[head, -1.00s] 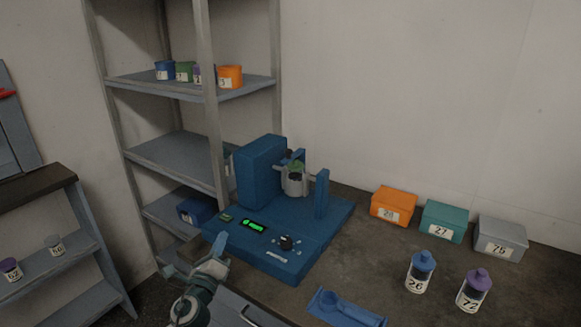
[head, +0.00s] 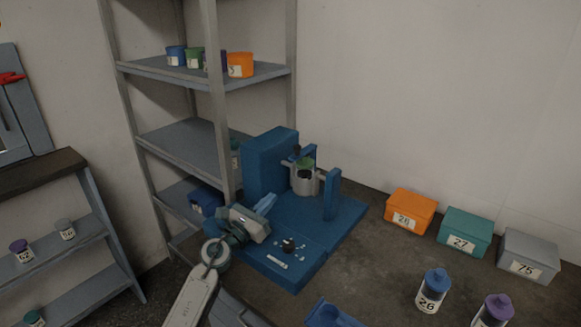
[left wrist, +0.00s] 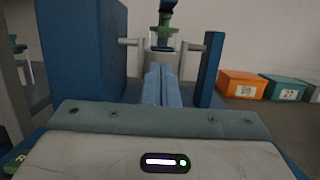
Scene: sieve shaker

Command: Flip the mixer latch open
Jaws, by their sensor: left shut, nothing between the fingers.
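The mixer (head: 268,165) is a blue machine with a tall block at the left, a flat base and a blue post at the right. A grey cup (head: 306,182) with a green top hangs between the block and the post; it also shows in the left wrist view (left wrist: 161,58). A small blue part, perhaps the latch, sits above the cup (head: 309,152). My left gripper (head: 266,203) is shut and empty, over the front left of the base, short of the cup. In the left wrist view its blue fingers (left wrist: 161,85) lie together, pointing at the cup. My right gripper is out of view.
A black knob (head: 288,245) stands on the base front. Orange (head: 411,212), teal (head: 464,232) and grey (head: 528,255) boxes line the wall at the right. Capped jars (head: 433,290) stand before them. A metal shelf (head: 185,148) rises behind the left side.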

